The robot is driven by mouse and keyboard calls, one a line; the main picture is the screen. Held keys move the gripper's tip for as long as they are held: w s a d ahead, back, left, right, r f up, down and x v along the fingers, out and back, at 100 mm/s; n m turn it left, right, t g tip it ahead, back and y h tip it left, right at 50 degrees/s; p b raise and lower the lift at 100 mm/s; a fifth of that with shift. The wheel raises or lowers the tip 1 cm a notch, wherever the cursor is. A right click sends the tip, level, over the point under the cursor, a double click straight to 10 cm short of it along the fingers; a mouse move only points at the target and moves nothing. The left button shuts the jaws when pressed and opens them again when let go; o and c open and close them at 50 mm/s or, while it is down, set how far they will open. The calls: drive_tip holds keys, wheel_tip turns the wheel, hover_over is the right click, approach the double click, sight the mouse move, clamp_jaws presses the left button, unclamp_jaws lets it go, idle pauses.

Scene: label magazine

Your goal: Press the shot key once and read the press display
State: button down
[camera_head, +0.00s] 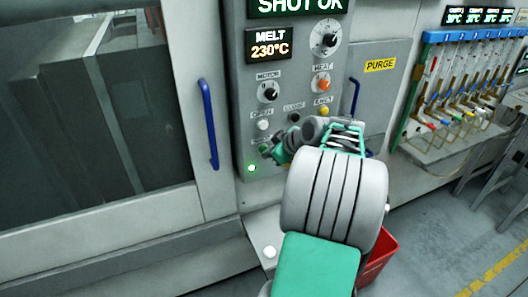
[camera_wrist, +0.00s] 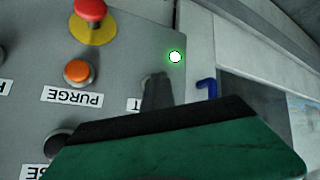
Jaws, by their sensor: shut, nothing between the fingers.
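The press display (camera_head: 296,5) shows green letters that read as "SHOT OK", their tops cut off by the picture edge. My gripper (camera_head: 268,152) is shut, with its tip at the lower left of the button panel. In the wrist view my gripper (camera_wrist: 157,86) reaches to the panel beside a label (camera_wrist: 134,104) of which only a "T" shows. The shot key itself is hidden behind the gripper, and I cannot tell whether the tip touches it. A green lamp (camera_head: 252,168) is lit just below the tip; it also glows in the wrist view (camera_wrist: 175,57).
A second display (camera_head: 269,46) reads "MELT 230°C". Open (camera_head: 263,124), close (camera_head: 294,118) and eject (camera_head: 324,110) buttons sit above my gripper. The wrist view shows an orange purge button (camera_wrist: 78,71) and a red mushroom button (camera_wrist: 90,10). A blue door handle (camera_head: 208,125) stands left.

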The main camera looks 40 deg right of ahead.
drive_tip(key=shift+s+a+b, duration=0.25)
drive_tip(key=shift+s+b, duration=0.1)
drive_tip(key=shift+s, duration=0.45)
drive_tip(key=s, duration=0.1)
drive_tip(key=s+a+b, duration=0.1)
drive_tip(key=s, duration=0.2)
drive_tip(key=shift+s+a, duration=0.25)
drive_tip(key=shift+s, duration=0.15)
idle(0.3)
